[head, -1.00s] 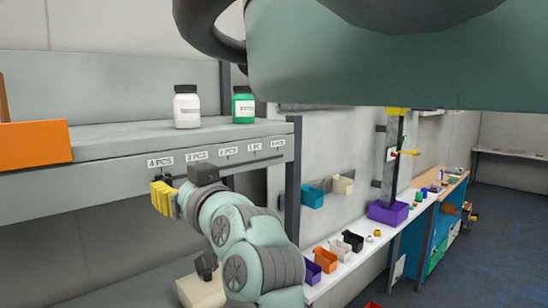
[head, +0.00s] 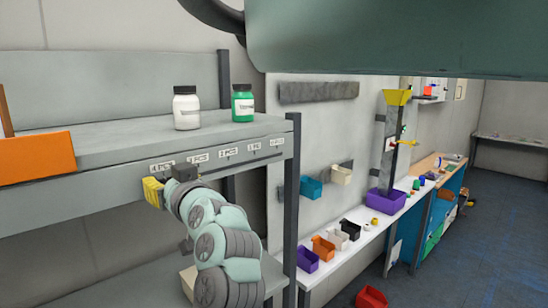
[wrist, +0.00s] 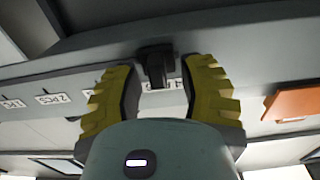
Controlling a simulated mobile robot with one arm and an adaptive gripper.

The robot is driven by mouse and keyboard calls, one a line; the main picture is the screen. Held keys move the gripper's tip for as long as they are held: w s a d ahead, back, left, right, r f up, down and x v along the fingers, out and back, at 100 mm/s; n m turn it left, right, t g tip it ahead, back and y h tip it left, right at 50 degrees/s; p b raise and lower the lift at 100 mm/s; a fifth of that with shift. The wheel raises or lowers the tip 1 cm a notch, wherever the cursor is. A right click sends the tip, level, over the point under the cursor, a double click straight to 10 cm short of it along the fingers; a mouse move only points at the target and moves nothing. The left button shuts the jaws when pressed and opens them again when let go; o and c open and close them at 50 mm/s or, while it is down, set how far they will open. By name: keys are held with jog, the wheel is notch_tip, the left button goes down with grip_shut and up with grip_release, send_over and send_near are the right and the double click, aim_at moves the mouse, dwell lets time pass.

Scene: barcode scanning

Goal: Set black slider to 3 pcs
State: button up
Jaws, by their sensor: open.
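The black slider (wrist: 157,62) shows in the wrist view on the shelf's front edge, between my gripper's yellow fingers. My gripper (wrist: 160,90) is open around it, with a gap visible on both sides. A white label (wrist: 165,84) lies right behind the slider and is partly hidden. The "2 PCS" label (wrist: 52,98) is further left in this view. In the head view my gripper (head: 152,192) is at the shelf edge just below the leftmost label, "4 PCS" (head: 161,166). The label beside it (head: 198,157) is hard to read.
The grey shelf (head: 110,143) carries a white bottle (head: 186,110), a green bottle (head: 243,105) and an orange bin (head: 35,153). A dark slot (head: 250,163) runs along its front below the labels. A dark post (head: 292,210) stands at the shelf's right end.

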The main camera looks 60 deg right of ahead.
aim_at(204, 175)
grip_shut()
dwell(0.3)
jog(key=shift+f, duration=0.1)
jog(key=shift+d+f+b, duration=0.15)
jog(key=shift+b, duration=0.2)
jog(key=shift+s+d+b, duration=0.3)
jog(key=shift+d+b, duration=0.85)
jog(key=shift+b, duration=0.5)
jog(key=shift+s+d+b, duration=0.25)
jog(key=shift+d+b, duration=0.95)
jog(key=shift+b, duration=0.4)
jog(key=shift+s+d+b, duration=0.3)
jog(key=shift+d+b, duration=0.85)
jog(key=shift+b, duration=0.5)
